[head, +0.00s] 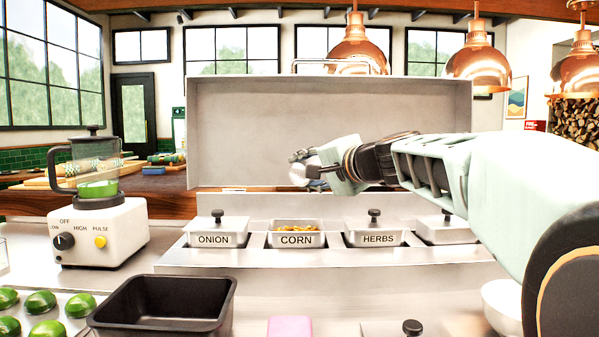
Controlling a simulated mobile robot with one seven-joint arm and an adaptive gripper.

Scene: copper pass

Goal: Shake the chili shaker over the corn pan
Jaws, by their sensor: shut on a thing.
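The corn pan (296,241) is a steel pan with a CORN label, set in the counter row between the onion and herbs pans. It has no lid on, and yellow-orange corn shows inside. My gripper (303,171) comes in from the right and is above the corn pan in the picture. It is shut on a small pale, rounded thing, which I take to be the chili shaker (299,177). The fingers hide much of it, and its label and tilt cannot be made out. Its exact depth relative to the pan is unclear.
Lidded onion (211,234) and herbs (376,234) pans flank the corn. A raised steel lid panel (250,125) stands behind. A blender (98,215) is at left, with a black bin (163,300) and green peppers (40,302) in front. Copper lamps (357,50) hang above.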

